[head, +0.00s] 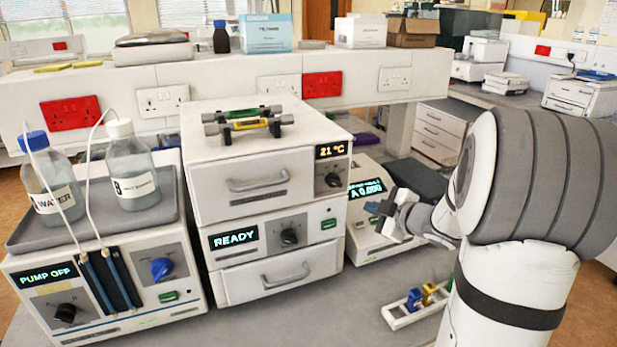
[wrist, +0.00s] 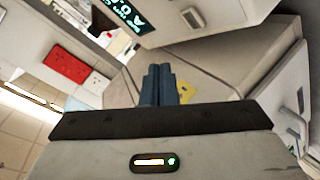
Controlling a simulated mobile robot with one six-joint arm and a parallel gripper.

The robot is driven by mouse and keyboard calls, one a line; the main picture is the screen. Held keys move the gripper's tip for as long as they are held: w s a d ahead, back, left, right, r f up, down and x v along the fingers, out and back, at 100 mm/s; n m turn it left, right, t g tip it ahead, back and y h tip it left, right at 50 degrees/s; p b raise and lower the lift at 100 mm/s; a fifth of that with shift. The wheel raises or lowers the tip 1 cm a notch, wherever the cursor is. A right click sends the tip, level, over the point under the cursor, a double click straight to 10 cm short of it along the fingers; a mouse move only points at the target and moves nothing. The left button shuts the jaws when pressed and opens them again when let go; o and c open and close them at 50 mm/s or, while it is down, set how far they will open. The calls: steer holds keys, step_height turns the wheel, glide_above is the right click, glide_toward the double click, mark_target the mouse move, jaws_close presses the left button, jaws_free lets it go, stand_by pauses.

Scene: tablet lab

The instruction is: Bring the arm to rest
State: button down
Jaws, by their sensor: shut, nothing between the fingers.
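My gripper (head: 378,222) is at the right of the middle in the head view, in front of the machine with the "A 0.000" display (head: 366,188). Its fingers hide part of that machine's front. In the wrist view the blue-grey fingers (wrist: 158,80) are together with nothing between them. My white and grey arm fills the right of the head view.
A stacked oven unit reading "READY" (head: 234,238) stands left of my gripper, with two columns on top. The pump unit (head: 48,273) with two bottles is further left. A white rack (head: 398,318) with blue and yellow pieces lies on the bench below my gripper.

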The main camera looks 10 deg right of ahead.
steer(key=s+a+m+g+h, duration=0.1)
steer(key=s+a+m+g, duration=0.2)
steer(key=s, duration=0.6)
steer(key=s+a+f+m+g+h, duration=0.1)
steer(key=s+a+m+g+h, duration=0.1)
steer(key=s+a+m, duration=0.4)
steer(key=s+a+m+g+h, duration=0.1)
steer(key=s+a+m+g, duration=0.3)
steer(key=s, duration=0.8)
steer(key=shift+a+f+m+g+h, duration=0.3)
steer(key=shift+m+g+h, duration=0.1)
steer(key=shift+m+g, duration=0.15)
